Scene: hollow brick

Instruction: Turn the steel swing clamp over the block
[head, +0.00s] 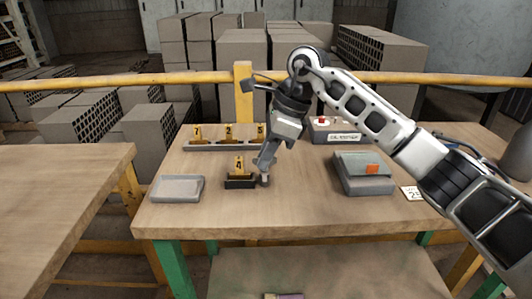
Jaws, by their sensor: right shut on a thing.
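A small dark block (238,184) with a yellow tag marked 4 stands near the middle of the wooden table. My right gripper (265,172) comes down from above at the block's right side. It is shut on a small grey steel part (264,181), which seems to be the swing clamp, at the right end of the block. The fingers hide much of this part, and I cannot tell which way its arm points. My left gripper is not in view.
Behind is a rail (215,145) with yellow tags. A grey tray (177,188) lies left, a grey case (363,172) right. A control box (335,131) with a red button stands at the back. The table (290,217) is clear in front. A yellow barrier (150,79) runs behind.

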